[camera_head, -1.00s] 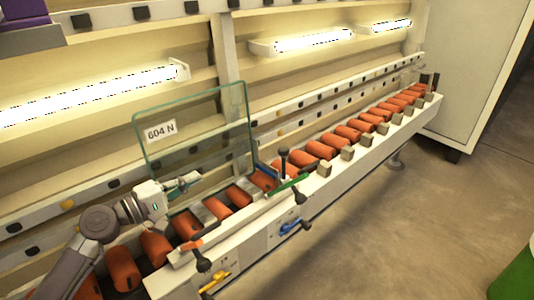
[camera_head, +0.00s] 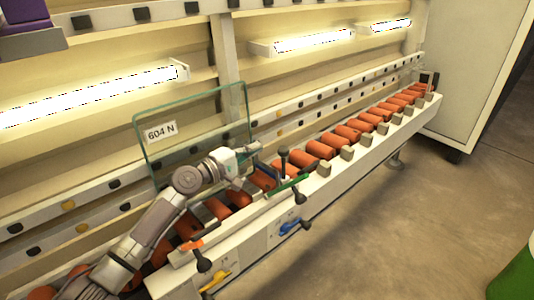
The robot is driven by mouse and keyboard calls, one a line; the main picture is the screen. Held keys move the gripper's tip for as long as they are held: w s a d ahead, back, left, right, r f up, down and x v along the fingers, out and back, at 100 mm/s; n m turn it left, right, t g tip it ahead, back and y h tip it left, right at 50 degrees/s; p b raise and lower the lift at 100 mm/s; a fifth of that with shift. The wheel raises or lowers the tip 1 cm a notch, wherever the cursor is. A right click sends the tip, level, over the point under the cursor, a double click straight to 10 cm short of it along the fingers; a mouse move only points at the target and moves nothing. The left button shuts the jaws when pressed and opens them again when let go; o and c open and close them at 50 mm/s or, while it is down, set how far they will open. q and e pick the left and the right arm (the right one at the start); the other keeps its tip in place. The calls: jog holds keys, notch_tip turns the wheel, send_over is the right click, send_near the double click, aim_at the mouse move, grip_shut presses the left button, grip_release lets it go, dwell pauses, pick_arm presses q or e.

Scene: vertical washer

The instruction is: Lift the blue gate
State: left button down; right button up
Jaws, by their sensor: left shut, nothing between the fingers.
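The blue gate (camera_head: 265,171) is a low blue bar across the roller conveyor, beside a black-knobbed lever (camera_head: 284,160) and a green bar (camera_head: 289,187). My left arm comes in from the lower left, over the rollers. My left gripper (camera_head: 254,148) is shut and empty, just above and to the left of the blue gate. I cannot tell whether its fingertips touch the gate. The gripper is small and partly merged with the lines behind it. My right gripper is not in view.
Orange rollers (camera_head: 320,149) run along the white conveyor. A clear panel marked 604 N (camera_head: 160,131) stands behind the arm. Blue (camera_head: 290,226) and yellow (camera_head: 216,279) handles sit on the conveyor's front. A green object (camera_head: 518,275) is at lower right. The floor in front is clear.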

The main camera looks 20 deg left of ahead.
pick_arm(q)
jog(key=d+p, duration=0.1)
jog(key=d, duration=0.1)
jog(key=d+p, duration=0.1)
jog(key=d, duration=0.1)
jog(key=shift+s+r, duration=0.1)
jog(key=shift+s, duration=0.3)
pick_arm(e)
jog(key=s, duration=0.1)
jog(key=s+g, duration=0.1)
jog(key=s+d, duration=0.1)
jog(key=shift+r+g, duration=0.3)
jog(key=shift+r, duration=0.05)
pick_arm(q)
jog(key=shift+d, duration=0.1)
